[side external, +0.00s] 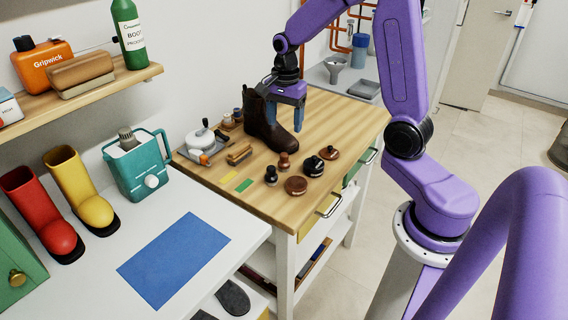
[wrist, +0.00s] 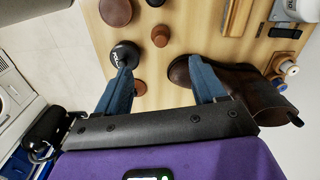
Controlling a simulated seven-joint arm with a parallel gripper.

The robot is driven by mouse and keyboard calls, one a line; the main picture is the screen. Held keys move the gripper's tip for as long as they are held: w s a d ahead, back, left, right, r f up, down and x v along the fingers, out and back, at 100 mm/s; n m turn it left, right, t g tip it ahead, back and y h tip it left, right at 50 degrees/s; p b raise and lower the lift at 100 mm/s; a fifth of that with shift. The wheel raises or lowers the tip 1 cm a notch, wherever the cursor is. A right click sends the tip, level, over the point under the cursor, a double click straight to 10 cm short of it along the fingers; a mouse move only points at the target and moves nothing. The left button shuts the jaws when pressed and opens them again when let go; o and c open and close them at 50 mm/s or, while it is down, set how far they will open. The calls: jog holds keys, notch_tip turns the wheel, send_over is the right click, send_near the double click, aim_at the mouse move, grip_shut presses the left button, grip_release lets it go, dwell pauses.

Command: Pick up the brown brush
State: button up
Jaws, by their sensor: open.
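Several brown items could be the brush, and I cannot tell which for sure. A small brown knobbed piece (side external: 284,160) stands upright on the wooden worktop; it shows as a round brown top in the wrist view (wrist: 160,36). A brown block brush (side external: 238,153) lies left of the boot; it also shows in the wrist view (wrist: 237,17). A larger brown brush (side external: 82,72) with pale bristles lies on the wall shelf. My gripper (side external: 286,119) is open and empty above the worktop at the brown boot (side external: 262,120). In the wrist view, its right finger overlaps the boot.
A black tin (side external: 314,166), brown round pieces (side external: 296,186) (side external: 329,153) and a dark knobbed piece (side external: 271,176) stand close together. A tray (side external: 205,153) with a white pot (side external: 200,139) is at the left. The worktop's far right is clear.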

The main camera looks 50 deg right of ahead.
aim_at(284, 154)
notch_tip(284, 154, down, 14)
jog(key=shift+w+f, duration=0.1)
jog(key=shift+w, duration=0.05)
dwell(0.6)
jog(key=c, duration=1.2)
